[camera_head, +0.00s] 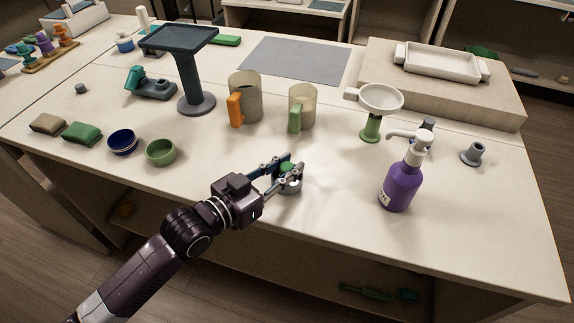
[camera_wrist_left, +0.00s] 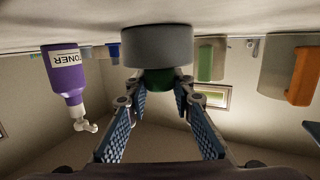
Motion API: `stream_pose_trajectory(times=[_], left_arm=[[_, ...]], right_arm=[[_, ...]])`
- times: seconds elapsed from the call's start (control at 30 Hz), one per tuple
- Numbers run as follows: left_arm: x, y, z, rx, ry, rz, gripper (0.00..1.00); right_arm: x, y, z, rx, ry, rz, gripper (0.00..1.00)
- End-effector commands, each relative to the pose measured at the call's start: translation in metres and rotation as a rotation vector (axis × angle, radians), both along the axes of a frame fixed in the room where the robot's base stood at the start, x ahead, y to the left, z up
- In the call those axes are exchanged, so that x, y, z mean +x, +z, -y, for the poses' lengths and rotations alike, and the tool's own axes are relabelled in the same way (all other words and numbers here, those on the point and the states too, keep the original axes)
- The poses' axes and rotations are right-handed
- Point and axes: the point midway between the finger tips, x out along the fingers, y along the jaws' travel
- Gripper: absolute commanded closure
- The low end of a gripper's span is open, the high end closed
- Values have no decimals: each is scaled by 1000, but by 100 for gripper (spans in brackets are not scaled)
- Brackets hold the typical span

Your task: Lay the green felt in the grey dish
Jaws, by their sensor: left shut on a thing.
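The green felt (camera_head: 287,167) is a small dark green piece between the fingertips of my left gripper (camera_head: 284,172). The grey dish (camera_head: 291,186) is a small round dish on the near middle of the table, right under the gripper. In the left wrist view, which is upside down, the felt (camera_wrist_left: 160,79) shows at the rim of the grey dish (camera_wrist_left: 158,45), between the fingertips (camera_wrist_left: 156,98). The felt's lower part is hidden, so I cannot tell whether it rests on the dish's floor. My right gripper is not in view.
A purple pump bottle (camera_head: 402,185) stands to the right. Mugs with an orange handle (camera_head: 236,109) and a green handle (camera_head: 295,117) stand behind. A green bowl (camera_head: 161,152) and a blue bowl (camera_head: 122,142) are left. The table front between dish and bottle is clear.

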Motion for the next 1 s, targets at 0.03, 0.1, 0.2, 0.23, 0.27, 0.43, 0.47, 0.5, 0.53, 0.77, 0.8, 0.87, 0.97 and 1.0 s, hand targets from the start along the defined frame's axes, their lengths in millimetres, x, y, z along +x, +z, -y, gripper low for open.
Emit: stream_pose_trajectory(times=[0.03,0.1,0.2,0.23,0.27,0.43,0.47,0.5,0.53,0.77,0.8,0.87,0.97,1.0], left_arm=[[0,0,0,0,0,0,88],[0,0,0,0,0,0,75],[0,0,0,0,0,0,64],[0,0,0,0,0,0,60],[0,0,0,0,0,0,58],[0,0,0,0,0,0,58],[0,0,0,0,0,0,58],[0,0,0,0,0,0,58],[0,0,0,0,0,0,58],[-17,2,-17,4,1,-1,58],[-24,4,-22,3,-1,-1,58],[-33,4,-32,5,0,-4,58],[-50,8,-47,5,-1,-2,58],[-55,9,-52,5,1,-4,58]], right_arm=[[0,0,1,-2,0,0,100],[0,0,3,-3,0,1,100],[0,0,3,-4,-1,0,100],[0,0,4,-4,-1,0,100],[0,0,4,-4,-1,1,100],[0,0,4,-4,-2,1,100],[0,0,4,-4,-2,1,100],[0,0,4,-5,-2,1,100],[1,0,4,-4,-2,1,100],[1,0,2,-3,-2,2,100],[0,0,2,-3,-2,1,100],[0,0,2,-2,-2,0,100],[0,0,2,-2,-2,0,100],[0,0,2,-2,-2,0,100]])
